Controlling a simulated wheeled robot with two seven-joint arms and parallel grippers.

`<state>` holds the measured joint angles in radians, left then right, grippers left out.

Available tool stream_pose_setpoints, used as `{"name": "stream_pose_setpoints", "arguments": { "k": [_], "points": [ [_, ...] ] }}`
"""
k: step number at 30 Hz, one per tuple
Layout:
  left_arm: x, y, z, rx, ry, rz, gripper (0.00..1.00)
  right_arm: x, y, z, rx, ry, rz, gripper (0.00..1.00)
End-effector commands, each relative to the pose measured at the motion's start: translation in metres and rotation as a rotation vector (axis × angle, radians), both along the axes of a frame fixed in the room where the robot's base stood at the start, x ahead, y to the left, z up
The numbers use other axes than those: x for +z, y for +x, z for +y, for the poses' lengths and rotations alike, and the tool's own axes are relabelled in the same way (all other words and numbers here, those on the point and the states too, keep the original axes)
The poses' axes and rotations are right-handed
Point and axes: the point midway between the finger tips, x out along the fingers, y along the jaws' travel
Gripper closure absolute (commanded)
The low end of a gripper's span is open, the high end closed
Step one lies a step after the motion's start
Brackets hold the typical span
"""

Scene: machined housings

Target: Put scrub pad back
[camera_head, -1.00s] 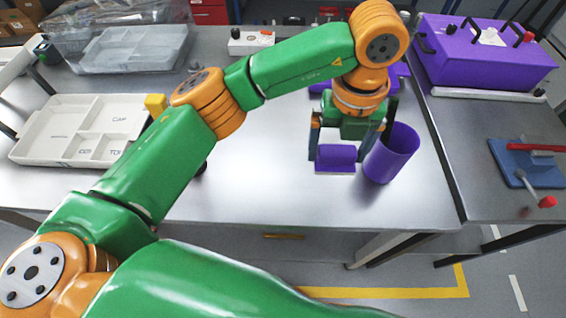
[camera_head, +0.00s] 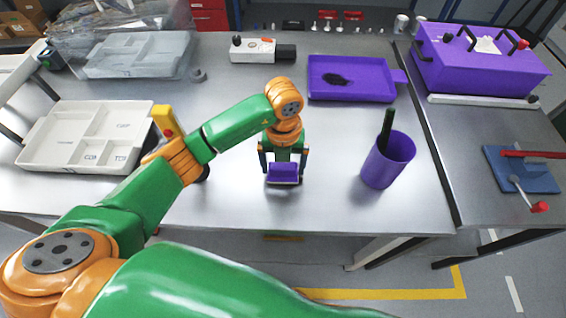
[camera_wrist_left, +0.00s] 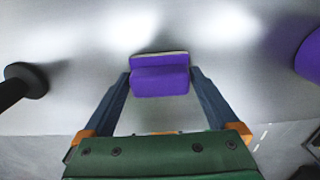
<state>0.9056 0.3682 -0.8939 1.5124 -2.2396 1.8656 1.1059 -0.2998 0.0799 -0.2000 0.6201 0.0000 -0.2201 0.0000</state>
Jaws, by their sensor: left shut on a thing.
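The scrub pad (camera_head: 284,174) is a small purple block with a pale layer along one side. My left gripper (camera_head: 284,160) is shut on it, with one finger on each side. In the left wrist view the pad (camera_wrist_left: 160,78) sits between the two dark fingertips (camera_wrist_left: 160,82). The pad is over the middle of the steel table, close to its surface; I cannot tell if it touches. My right gripper is not in view.
A purple cup (camera_head: 387,162) holding a dark-handled tool stands to the right. Behind it lies a purple tray (camera_head: 391,93) with a dark patch. A white compartment tray (camera_head: 45,158) lies left. A yellow piece with a red button (camera_head: 166,123) stands behind my arm.

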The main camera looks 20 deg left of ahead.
Motion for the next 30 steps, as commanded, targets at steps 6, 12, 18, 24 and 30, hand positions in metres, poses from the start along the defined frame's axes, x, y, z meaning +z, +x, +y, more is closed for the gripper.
{"name": "stream_pose_setpoints", "arguments": {
  "k": [6,12,18,24,30],
  "points": [
    [-0.001,0.000,0.000,0.001,0.000,0.000,0.00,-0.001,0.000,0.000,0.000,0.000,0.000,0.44],
    [0.009,0.001,0.000,0.001,-0.002,-0.005,0.00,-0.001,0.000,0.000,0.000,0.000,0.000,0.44],
    [0.054,0.002,0.000,-0.001,-0.001,-0.009,0.00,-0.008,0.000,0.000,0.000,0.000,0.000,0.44],
    [0.106,0.002,0.000,0.002,0.001,-0.006,0.00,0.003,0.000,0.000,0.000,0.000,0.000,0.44],
    [0.122,0.001,0.000,0.001,0.000,0.000,0.00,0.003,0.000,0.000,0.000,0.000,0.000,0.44]
  ]
}}
